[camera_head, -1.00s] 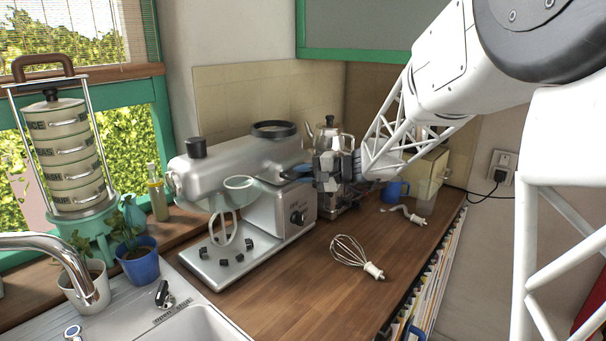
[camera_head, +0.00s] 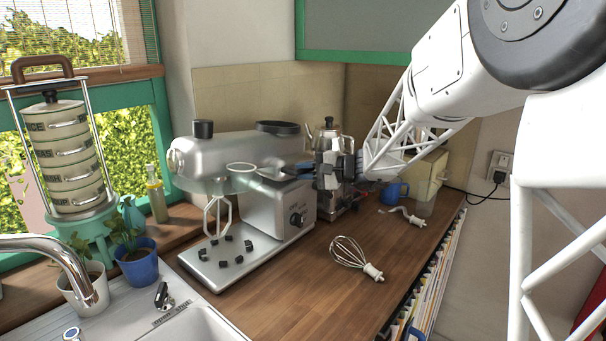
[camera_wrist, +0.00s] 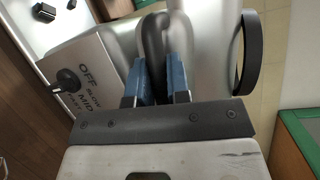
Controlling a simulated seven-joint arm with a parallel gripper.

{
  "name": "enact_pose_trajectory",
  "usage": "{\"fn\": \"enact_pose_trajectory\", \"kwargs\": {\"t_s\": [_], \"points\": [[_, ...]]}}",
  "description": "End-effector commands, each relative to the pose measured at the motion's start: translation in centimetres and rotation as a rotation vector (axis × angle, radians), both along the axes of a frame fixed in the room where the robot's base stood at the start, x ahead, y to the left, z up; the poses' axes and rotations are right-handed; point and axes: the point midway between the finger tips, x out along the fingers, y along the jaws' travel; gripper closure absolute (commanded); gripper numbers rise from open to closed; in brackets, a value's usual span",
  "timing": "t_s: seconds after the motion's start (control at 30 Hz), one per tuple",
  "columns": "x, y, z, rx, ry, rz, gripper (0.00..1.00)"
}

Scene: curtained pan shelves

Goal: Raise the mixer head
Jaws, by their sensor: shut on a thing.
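The silver stand mixer stands on the wooden counter, with its head (camera_head: 225,160) roughly level above the base (camera_head: 245,255) and a whisk-like beater (camera_head: 218,216) hanging under its left end. The front of the head is clear of the base plate. My gripper (camera_head: 290,172) reaches in from the right at the side of the mixer, by the joint of head and body. In the wrist view its blue fingers (camera_wrist: 159,82) are closed around a dark grey lever (camera_wrist: 152,40) on the mixer. The control knob (camera_wrist: 68,80) shows beside it, with speed labels.
A loose whisk (camera_head: 352,255) lies on the counter in front. Potted plants (camera_head: 137,262) and the sink are at left.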

Motion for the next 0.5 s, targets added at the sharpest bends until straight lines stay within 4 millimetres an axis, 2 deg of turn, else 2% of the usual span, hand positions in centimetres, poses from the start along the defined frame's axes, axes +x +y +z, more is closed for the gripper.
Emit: {"fn": "enact_pose_trajectory", "kwargs": {"t_s": [0.5], "points": [[1.2, -1.3, 1.7, 0.181, 0.176, -0.001, 1.00]]}}
